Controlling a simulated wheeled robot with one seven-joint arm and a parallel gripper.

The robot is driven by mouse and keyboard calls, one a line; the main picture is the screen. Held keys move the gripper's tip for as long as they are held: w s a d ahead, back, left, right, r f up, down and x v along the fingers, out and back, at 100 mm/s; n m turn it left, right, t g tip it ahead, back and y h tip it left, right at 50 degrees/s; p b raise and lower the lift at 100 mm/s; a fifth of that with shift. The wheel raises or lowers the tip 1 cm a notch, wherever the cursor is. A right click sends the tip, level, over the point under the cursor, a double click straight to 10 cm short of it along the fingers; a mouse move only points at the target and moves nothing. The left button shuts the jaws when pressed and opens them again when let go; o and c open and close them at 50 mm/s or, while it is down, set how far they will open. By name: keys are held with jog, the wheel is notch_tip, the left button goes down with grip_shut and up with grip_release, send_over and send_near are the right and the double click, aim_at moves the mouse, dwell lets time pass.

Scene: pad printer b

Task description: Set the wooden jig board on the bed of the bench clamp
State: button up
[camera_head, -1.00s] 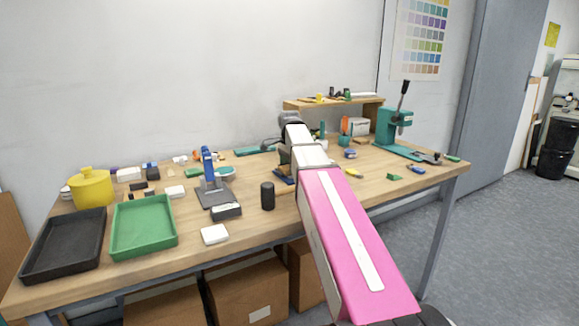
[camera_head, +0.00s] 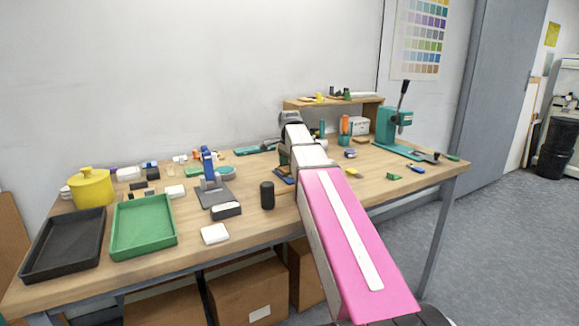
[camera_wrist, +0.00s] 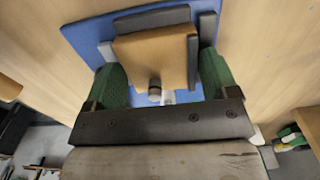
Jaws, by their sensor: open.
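The wooden jig board (camera_wrist: 152,58) is a light brown block in the wrist view, over the blue base (camera_wrist: 82,38) of what looks like the bench clamp. Dark grey clamp parts (camera_wrist: 152,19) show behind it and at its right. Whether the board rests fully on the bed cannot be told. My gripper (camera_wrist: 160,80) is open, its green fingers on either side of the board's near end. A gap shows at the right finger; contact at the left is unclear. In the head view my arm hides the board and gripper; a blue edge of the clamp (camera_head: 284,175) shows beside the arm.
A black cylinder (camera_head: 267,195) and a blue-and-grey device (camera_head: 211,180) stand left of my arm. Green (camera_head: 144,225) and black (camera_head: 66,244) trays lie farther left. A teal lever press (camera_head: 394,130) and a small shelf (camera_head: 370,104) stand right and behind.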

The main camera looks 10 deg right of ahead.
jog(key=shift+w, duration=0.1)
jog(key=shift+r, duration=1.5)
jog(key=shift+o, duration=1.4)
jog(key=shift+r, duration=0.1)
jog(key=shift+r, duration=1.9)
notch_tip(320, 180, up, 11)
